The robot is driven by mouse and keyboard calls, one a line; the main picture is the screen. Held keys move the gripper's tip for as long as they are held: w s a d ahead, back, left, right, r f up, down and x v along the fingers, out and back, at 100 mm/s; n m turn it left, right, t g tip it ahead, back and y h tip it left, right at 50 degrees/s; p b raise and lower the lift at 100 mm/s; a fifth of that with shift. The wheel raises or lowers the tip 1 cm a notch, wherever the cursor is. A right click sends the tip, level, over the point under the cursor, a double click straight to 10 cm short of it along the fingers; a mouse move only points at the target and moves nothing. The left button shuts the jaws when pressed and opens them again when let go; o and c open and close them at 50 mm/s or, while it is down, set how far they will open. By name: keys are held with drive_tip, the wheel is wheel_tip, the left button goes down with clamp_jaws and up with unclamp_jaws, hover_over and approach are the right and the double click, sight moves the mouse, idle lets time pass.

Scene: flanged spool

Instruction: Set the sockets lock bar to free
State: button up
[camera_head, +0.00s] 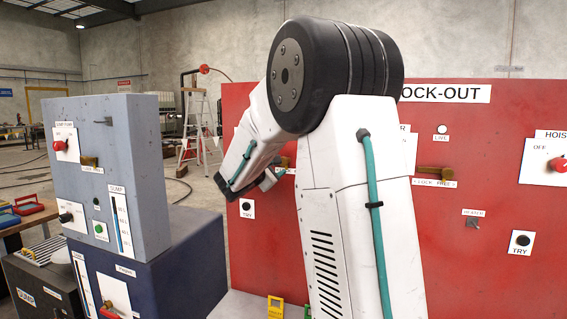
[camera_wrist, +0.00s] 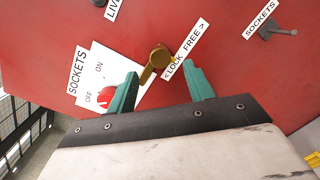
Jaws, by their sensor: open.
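The sockets lock bar (camera_wrist: 154,64) is a brass piece with a round end. In the wrist view it sits between the white SOCKETS plate (camera_wrist: 88,75) and the LOCK FREE label (camera_wrist: 185,47), its narrow part slanting down-left toward the plate. The red sockets switch knob (camera_wrist: 106,97) is partly hidden by the left finger. My gripper (camera_wrist: 163,84) is open, its teal fingers either side of the bar's lower end, with no clear contact. In the head view my arm hides most of the sockets plate; a bit of brass (camera_head: 284,161) shows beside it.
The red lock-out board (camera_head: 460,240) also carries another brass bar (camera_head: 433,169) to the right and a key (camera_head: 472,222). The wrist view shows a key (camera_wrist: 275,27) by a SOCKETS label. A grey-blue pump cabinet (camera_head: 145,185) stands at left.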

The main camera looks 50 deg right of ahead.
sight(284, 161)
drive_tip(key=x, duration=0.7)
drive_tip(key=shift+w+d, duration=0.15)
drive_tip(key=shift+d, duration=0.2)
